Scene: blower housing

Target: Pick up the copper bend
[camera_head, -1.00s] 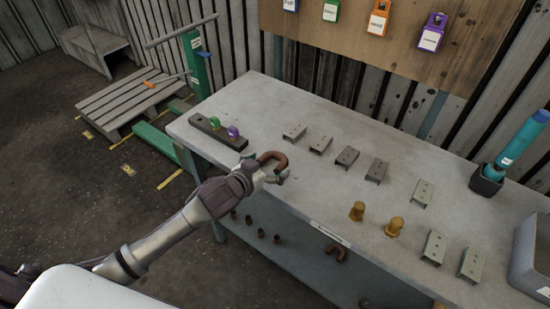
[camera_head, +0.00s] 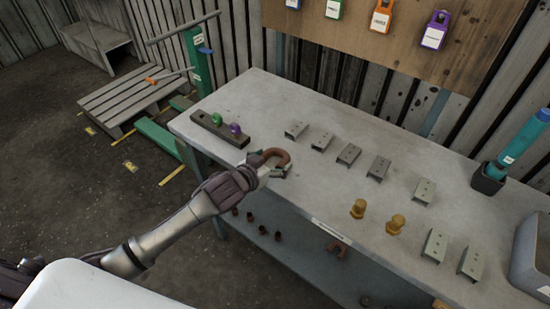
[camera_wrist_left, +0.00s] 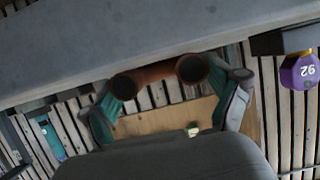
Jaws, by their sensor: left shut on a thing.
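The copper bend (camera_head: 277,154) is a brown U-shaped pipe at the left part of the bench, near its front edge. My left gripper (camera_head: 268,168) reaches in from the left and is shut on the bend. In the left wrist view the bend (camera_wrist_left: 158,73) sits between the gripper's two teal-padded fingers (camera_wrist_left: 172,103), its two open ends facing the camera. I cannot tell how far it is from the bench top. My right gripper is not in view.
The grey bench (camera_head: 255,110) carries several metal brackets (camera_head: 348,154), two yellow fittings (camera_head: 396,224) and a dark block (camera_head: 212,125) with a green and a purple knob. A grey bin (camera_head: 532,255) stands at the right.

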